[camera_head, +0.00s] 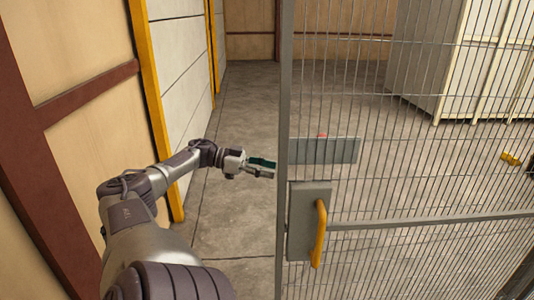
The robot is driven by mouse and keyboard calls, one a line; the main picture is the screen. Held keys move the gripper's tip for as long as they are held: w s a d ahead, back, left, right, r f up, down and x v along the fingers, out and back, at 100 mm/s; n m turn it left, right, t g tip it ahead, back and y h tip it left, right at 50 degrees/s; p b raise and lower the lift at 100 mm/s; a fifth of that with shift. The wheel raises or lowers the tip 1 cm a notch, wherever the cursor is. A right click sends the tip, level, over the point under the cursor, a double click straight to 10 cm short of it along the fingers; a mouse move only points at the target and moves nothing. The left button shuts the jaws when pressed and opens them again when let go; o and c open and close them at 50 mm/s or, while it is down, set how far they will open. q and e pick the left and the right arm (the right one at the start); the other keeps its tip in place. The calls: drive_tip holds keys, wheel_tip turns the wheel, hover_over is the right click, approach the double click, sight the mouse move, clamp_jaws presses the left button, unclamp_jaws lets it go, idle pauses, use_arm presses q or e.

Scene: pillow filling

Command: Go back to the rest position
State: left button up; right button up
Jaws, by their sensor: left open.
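My left arm comes in from the bottom left and reaches toward the wire mesh gate (410,170). My left gripper (264,168) is open and looks empty, close to the left edge of the gate's frame. I cannot tell whether its fingertips touch the frame. On the gate, below and right of the gripper, is a grey lock plate (298,222) with a yellow handle (319,234). My right gripper is not in view.
A wooden wall with brown beams (90,92) and a yellow post (152,105) stand close on the left. Grey floor (243,115) runs clear toward the back. Behind the mesh are a white cabinet (425,60) and a small yellow object (510,158).

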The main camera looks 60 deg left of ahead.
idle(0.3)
